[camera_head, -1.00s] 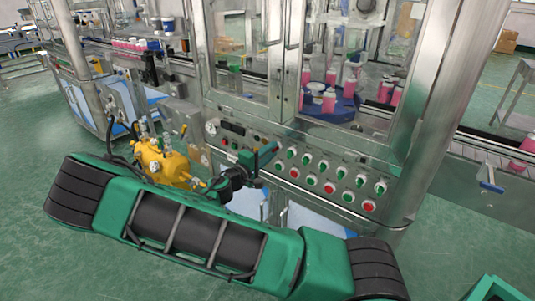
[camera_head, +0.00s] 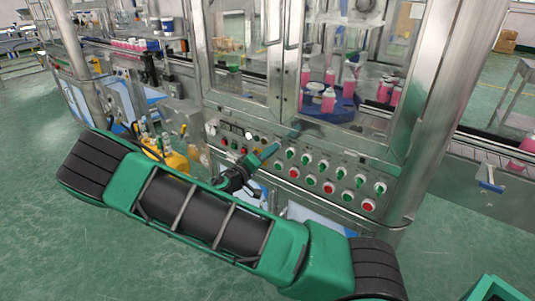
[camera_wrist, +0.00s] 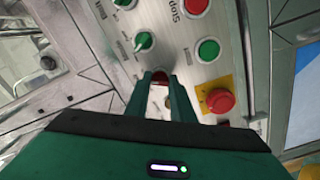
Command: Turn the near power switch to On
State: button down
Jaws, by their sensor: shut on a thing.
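The grey control panel (camera_head: 310,180) carries rows of green and red knobs and buttons. My gripper (camera_head: 272,152) reaches its left part, with the green arm across the foreground. In the wrist view, the two green fingers of my gripper (camera_wrist: 162,82) are closed around a small red switch (camera_wrist: 160,76) on the panel. The fingers hide most of it, and I cannot read its label or setting. Green rotary switches (camera_wrist: 143,42) lie beyond the fingertips, and a green button (camera_wrist: 208,49) lies to the right.
A red mushroom button (camera_wrist: 220,100) on a yellow plate sits close to the right finger. Glass guard doors (camera_head: 330,70) enclose pink bottles (camera_head: 328,99) above the panel. A yellow unit (camera_head: 178,160) stands left of the gripper, partly behind my arm. Open floor lies at the left.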

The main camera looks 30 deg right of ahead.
jog(key=shift+s+f, duration=0.1)
jog(key=shift+f, duration=0.1)
jog(key=c, duration=1.6)
grip_release()
jog(key=shift+o, duration=0.4)
jog(key=shift+r, duration=0.1)
jog(key=v, duration=1)
jog(key=shift+a, duration=0.35)
